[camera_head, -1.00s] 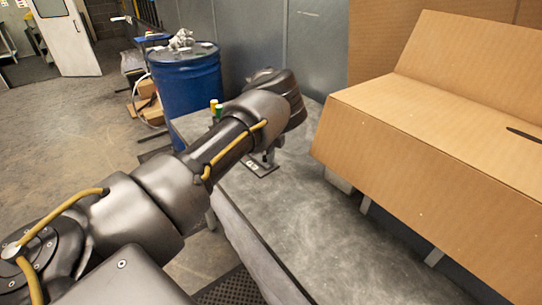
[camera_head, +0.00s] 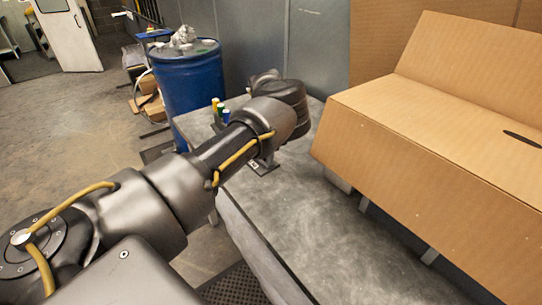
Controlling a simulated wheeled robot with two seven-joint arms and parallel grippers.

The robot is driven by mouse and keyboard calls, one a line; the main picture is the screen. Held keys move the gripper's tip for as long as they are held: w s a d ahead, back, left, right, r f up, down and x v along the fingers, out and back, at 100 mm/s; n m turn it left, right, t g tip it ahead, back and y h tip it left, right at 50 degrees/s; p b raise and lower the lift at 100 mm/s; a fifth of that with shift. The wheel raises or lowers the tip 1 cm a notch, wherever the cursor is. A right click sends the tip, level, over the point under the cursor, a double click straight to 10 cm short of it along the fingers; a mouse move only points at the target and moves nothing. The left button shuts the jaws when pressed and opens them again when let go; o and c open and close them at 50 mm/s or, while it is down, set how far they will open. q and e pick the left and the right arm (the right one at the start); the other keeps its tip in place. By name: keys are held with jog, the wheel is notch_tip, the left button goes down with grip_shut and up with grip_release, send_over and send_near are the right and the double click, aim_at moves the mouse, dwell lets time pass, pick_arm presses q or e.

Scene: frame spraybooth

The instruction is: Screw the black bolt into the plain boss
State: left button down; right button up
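My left arm reaches from the lower left over the grey table (camera_head: 330,230), its wrist bent down near the far end. My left gripper (camera_head: 267,153) is mostly hidden behind the forearm, so its fingers and anything between them cannot be made out. A small dark plate or fixture (camera_head: 262,166) with a pale label lies on the table just below it; the forearm covers part of it. I cannot make out the black bolt or the plain boss. My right gripper is not in view.
Small yellow, green and blue-topped items (camera_head: 220,109) stand at the table's far left edge. A large cardboard box (camera_head: 420,160) overhangs the right side of the table. A blue drum (camera_head: 190,78) stands behind the table. The front of the table is clear.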

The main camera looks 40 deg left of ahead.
pick_arm(q)
jog(key=shift+s+a+m, duration=0.15)
jog(key=shift+s+m, duration=0.05)
jog(key=shift+m, duration=0.7)
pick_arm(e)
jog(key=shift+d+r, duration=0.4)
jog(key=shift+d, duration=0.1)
pick_arm(q)
jog(key=shift+m, duration=0.3)
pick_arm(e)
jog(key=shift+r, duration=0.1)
